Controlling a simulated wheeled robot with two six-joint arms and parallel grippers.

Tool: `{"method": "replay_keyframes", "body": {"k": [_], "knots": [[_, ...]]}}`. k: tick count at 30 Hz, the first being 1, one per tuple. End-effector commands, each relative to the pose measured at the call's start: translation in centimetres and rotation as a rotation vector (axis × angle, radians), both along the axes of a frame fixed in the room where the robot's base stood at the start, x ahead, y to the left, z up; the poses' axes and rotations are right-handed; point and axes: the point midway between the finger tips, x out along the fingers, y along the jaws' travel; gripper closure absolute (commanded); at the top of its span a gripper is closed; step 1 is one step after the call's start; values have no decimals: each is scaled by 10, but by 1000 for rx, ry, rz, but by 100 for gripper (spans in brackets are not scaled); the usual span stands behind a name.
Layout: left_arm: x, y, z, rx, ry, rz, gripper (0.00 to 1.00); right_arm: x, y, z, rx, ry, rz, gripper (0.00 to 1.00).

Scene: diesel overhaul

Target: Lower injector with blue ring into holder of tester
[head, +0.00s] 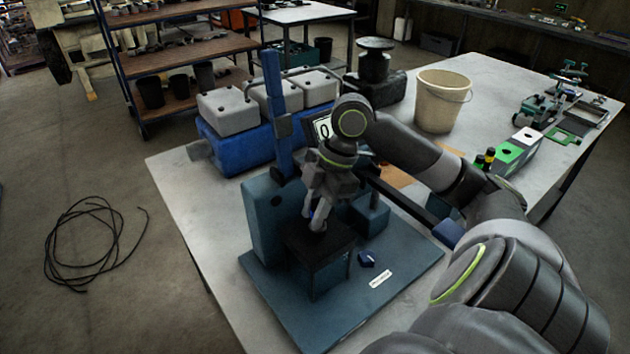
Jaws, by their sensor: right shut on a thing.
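The tester stands on the table with a teal base plate (400,262), a teal body (262,222) and a blue upright column (272,90). Its holder (318,250) looks like a dark block at the front of the body. My right gripper (318,222) points down just over the holder and is shut on the injector. Only a little of the injector shows, with a bit of blue (310,213) by the fingers. The fingers hide most of it, and I cannot tell whether its tip is inside the holder. My left gripper is not in view.
A dark lever (405,200) with a blue grip reaches right from the tester, below my right arm. A small blue part (367,259) lies on the base plate. Grey-lidded blue boxes (228,110) stand behind, a beige bucket (442,100) back right. The table's left strip is clear.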

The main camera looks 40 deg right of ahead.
Motion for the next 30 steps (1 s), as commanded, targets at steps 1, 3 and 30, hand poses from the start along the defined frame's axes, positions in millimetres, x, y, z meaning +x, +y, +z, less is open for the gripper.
{"method": "replay_keyframes", "body": {"k": [1,3,30], "knots": [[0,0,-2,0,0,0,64,0,0,-3,1,0,0,100],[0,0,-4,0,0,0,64,0,0,-5,1,0,0,100],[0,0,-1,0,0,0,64,0,0,-13,0,0,-1,100]]}}
